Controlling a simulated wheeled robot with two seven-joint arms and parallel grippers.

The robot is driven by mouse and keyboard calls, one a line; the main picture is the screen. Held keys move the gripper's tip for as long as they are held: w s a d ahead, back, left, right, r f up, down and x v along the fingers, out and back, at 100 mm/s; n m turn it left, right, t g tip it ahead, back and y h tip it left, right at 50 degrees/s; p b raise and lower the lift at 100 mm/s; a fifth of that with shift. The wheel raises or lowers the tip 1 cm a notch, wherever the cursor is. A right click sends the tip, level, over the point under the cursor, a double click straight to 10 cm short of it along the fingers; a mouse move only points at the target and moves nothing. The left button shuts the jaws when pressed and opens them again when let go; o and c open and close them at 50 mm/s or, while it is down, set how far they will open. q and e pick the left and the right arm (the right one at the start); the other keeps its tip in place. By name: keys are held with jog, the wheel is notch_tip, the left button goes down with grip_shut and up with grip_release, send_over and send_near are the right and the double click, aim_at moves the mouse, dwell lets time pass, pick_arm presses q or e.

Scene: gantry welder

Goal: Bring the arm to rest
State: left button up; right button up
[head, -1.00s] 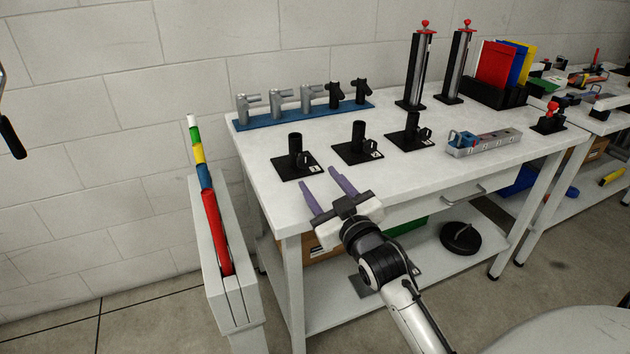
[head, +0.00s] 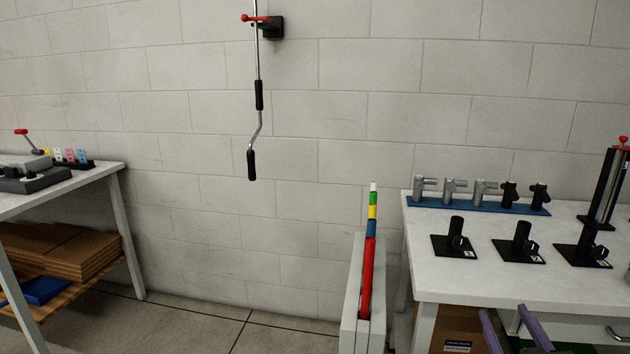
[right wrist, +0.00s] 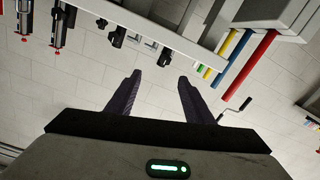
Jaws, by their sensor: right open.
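My right gripper (head: 511,328) shows only by its two purple fingers at the bottom right of the head view. They stand apart with nothing between them, in front of the white table's (head: 530,285) front edge. The rest of that arm is out of the picture. In the right wrist view the same open fingers (right wrist: 158,92) point toward the wall, and the space between them is empty. My left gripper is in neither view.
Black stands (head: 521,245) and a blue rack (head: 478,206) of torch-like parts sit on the table. A post (head: 354,310) with a coloured rod (head: 367,275) stands left of it. A crank (head: 258,95) hangs on the wall. Another table (head: 95,172) is far left. Floor between is clear.

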jog(key=s+a+f+n+g+y, duration=0.1)
jog(key=s+a+f+g+y, duration=0.1)
jog(key=s+a+f, duration=0.4)
jog(key=s+a+f+g+y, duration=0.1)
jog(key=s+a+f+g, duration=0.2)
jog(key=f, duration=0.5)
jog(key=s+a+f+n+g+y, duration=0.1)
jog(key=s+a+f+y, duration=0.1)
jog(key=s+a+f, duration=0.35)
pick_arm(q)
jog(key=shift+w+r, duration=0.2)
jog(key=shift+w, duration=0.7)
pick_arm(e)
jog(key=s+a+f+g+y, duration=0.1)
jog(key=s+a+f+g, duration=0.1)
jog(key=s+a+f, duration=0.5)
jog(key=s+f, duration=0.1)
jog(key=s, duration=0.1)
jog(key=shift+s+f+g+y, duration=0.15)
jog(key=shift+s+g+y, duration=0.15)
jog(key=shift+g, duration=0.1)
